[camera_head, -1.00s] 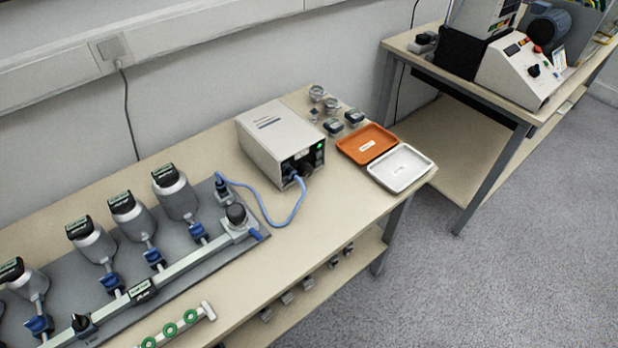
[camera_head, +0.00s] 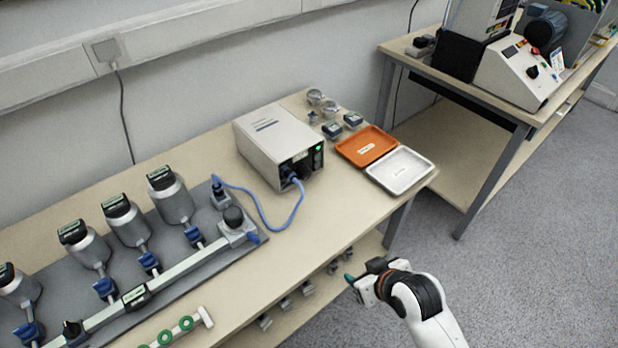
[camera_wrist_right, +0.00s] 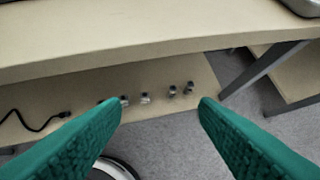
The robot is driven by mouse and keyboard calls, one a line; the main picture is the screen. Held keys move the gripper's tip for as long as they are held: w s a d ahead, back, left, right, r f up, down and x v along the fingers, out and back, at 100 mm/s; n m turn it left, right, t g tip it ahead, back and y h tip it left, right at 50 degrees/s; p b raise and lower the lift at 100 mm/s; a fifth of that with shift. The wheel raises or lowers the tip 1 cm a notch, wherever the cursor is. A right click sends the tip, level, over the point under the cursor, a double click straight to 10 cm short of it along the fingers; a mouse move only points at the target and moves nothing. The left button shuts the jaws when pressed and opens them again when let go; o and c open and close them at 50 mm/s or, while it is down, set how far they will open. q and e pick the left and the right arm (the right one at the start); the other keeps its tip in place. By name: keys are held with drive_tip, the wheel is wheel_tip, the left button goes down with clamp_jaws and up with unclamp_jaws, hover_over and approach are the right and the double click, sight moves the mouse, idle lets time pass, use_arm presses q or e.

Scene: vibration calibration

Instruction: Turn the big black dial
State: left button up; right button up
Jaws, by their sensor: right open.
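Several black knobs show in the head view, and I cannot tell which is the big black dial. One round black knob (camera_head: 234,217) tops the near right end of the pipe rig. A smaller black knob (camera_head: 72,330) is at the rig's lower left. Another black knob (camera_head: 532,72) is on the sloped white control panel. The beige box's dark front is partly covered by a blue plug. My right gripper (camera_head: 351,283) is off the bench's front edge, away from these knobs. Its green fingers (camera_wrist_right: 158,106) are apart and empty in the wrist view. My left gripper is not in view.
The beige box (camera_head: 275,138) stands on the bench with a blue cable (camera_head: 285,228) looping in front. An orange tray (camera_head: 365,145) and a white tray (camera_head: 400,170) lie to its right. Small fittings (camera_wrist_right: 172,91) sit on the lower shelf. Floor is free between the benches.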

sight(307, 175)
drive_tip(key=w+a+r+n+t+y, duration=0.1)
drive_tip(key=w+r, duration=0.1)
drive_tip(key=w, duration=0.3)
drive_tip(key=w+a+r+n+t+y, duration=0.1)
drive_tip(key=w+a+r+t, duration=0.1)
drive_tip(key=w, duration=0.3)
drive_tip(key=w+a+r+n+t+y, duration=0.1)
drive_tip(key=w+a+r, duration=0.1)
drive_tip(key=w+r, duration=0.2)
drive_tip(key=shift+w+a+r+y, duration=0.15)
drive_tip(key=shift+w+y, duration=0.25)
drive_tip(key=shift+w, duration=0.6)
drive_tip(key=x, duration=0.5)
drive_tip(key=b+x, duration=0.1)
drive_tip(key=x, duration=0.5)
drive_tip(key=shift+w+a+r+b, duration=0.1)
drive_tip(key=shift+w+b, duration=0.2)
drive_tip(key=shift+w, duration=0.05)
